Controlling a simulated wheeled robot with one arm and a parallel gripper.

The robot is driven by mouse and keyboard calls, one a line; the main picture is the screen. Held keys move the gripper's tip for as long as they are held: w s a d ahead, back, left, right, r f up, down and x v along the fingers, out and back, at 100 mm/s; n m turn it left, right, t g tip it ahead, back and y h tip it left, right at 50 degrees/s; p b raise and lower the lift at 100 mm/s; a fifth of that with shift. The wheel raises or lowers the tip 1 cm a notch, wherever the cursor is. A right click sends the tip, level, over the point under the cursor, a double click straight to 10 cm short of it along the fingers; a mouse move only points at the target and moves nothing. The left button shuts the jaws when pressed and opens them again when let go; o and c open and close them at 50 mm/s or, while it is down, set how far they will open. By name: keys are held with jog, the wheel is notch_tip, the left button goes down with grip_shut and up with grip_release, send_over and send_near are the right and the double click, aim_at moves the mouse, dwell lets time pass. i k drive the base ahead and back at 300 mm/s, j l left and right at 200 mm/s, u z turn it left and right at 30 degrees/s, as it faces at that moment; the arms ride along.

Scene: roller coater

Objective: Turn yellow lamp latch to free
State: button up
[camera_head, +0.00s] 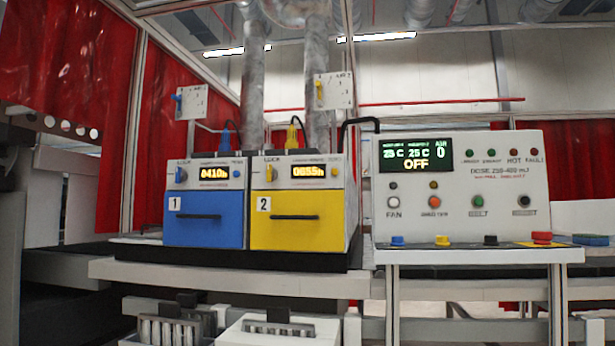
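The yellow lamp unit (297,222), numbered 2, stands on a dark base right of the blue lamp unit (204,219), numbered 1. Its yellow latch knob (270,173) is at the upper left of its grey panel, under a small label that seems to read LOCK. The knob looks upright, but it is too small to be sure of its setting. The panel's display (307,171) reads about 0655h. A dark bar handle (303,217) crosses the yellow front. My gripper is not in view.
A white control panel (460,190) with a display reading OFF stands to the right, with several buttons along its front ledge. A grey bench edge (228,280) runs below the units. White boxes (279,330) stand lower in front.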

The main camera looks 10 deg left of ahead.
aim_at(272, 174)
jog(key=i+j, duration=0.5)
jog(key=j, duration=0.25)
jog(key=i+j, duration=0.25)
jog(key=j+u, duration=0.05)
jog(key=j, duration=0.1)
